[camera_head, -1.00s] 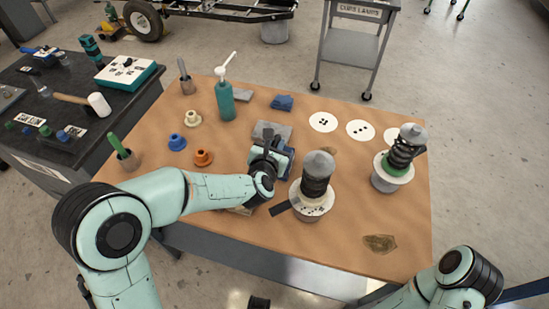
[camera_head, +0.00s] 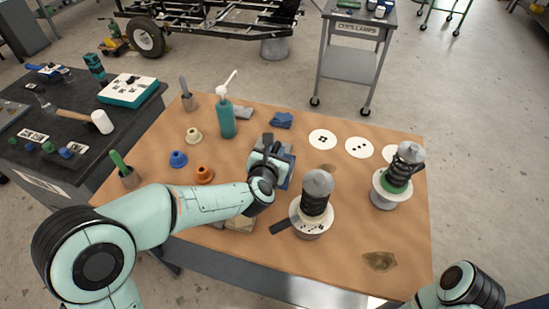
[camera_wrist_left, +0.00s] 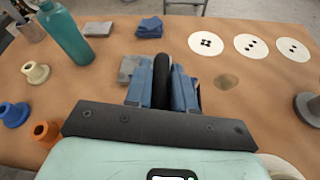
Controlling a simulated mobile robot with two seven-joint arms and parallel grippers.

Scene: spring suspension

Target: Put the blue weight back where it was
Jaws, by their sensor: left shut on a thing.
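My left gripper (camera_head: 268,152) is over the middle of the wooden table, behind and left of the nearer spring stand. I cannot tell whether the weight touches the table. My right gripper is out of view.
The nearer spring stand (camera_head: 314,212) is close on the right; another (camera_head: 391,190) is farther right. Cream (camera_head: 193,135), blue (camera_head: 178,159) and orange (camera_head: 204,174) flanged pieces and a teal bottle (camera_head: 226,120) are left. White discs (camera_head: 322,139) and a folded blue cloth (camera_head: 281,121) lie behind.

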